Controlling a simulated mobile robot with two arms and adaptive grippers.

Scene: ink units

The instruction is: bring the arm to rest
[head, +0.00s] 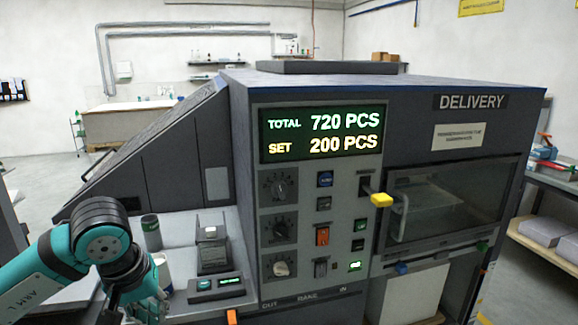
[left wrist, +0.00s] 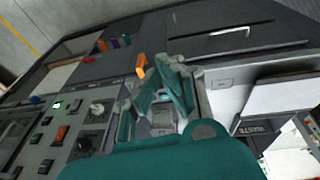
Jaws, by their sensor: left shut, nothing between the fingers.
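My left arm (head: 60,262), teal with a dark joint, comes in from the left in the head view. Its left gripper (head: 150,308) is low in the picture, partly cut off, in front of the machine's left worktop. In the left wrist view the teal fingers of the left gripper (left wrist: 172,82) are shut with nothing between them. My right gripper is in neither view.
The large grey machine (head: 460,135) fills the middle, with a control panel (head: 315,190) and a yellow-tipped handle (head: 381,200). A small scale-like device (head: 213,252), a dark cup (head: 151,232) and a white container (head: 163,272) stand close by the gripper.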

